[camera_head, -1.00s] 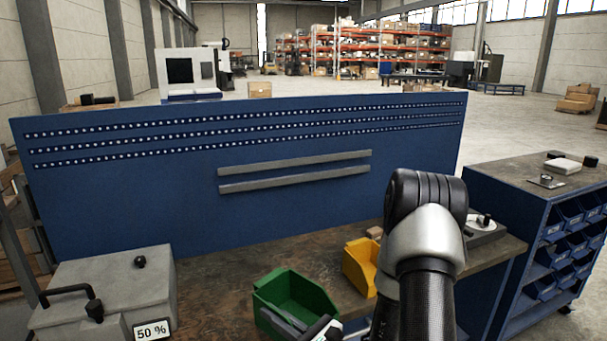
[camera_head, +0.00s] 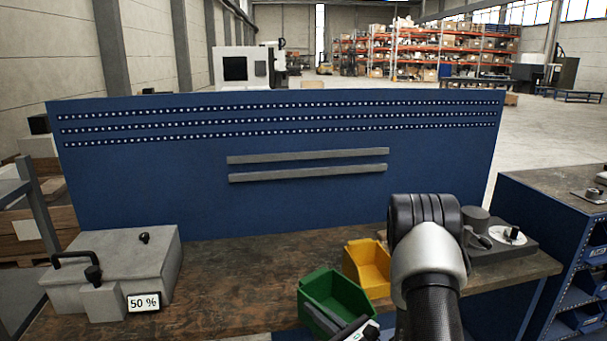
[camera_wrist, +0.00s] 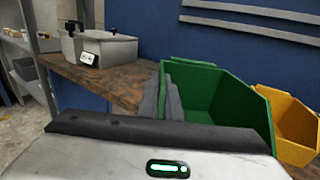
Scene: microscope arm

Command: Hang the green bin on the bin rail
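The green bin (camera_head: 338,294) is open-topped and near the front edge of the bench in the head view; it also shows in the wrist view (camera_wrist: 215,92). My gripper (camera_head: 327,319) is at the bin's near left side. In the wrist view its dark fingers (camera_wrist: 168,98) are close together at the bin's left wall, and it looks shut on that wall. The bin rail, two parallel grey strips (camera_head: 308,173), runs across the blue panel behind the bench, with nothing hanging on it. Whether the bin's underside touches the bench is hidden.
A yellow bin (camera_head: 368,264) stands just behind and right of the green bin. A grey box with a 50 % display (camera_head: 125,262) sits at the bench's left. A grey device (camera_head: 490,238) is at the right. The bench middle (camera_head: 240,270) is clear.

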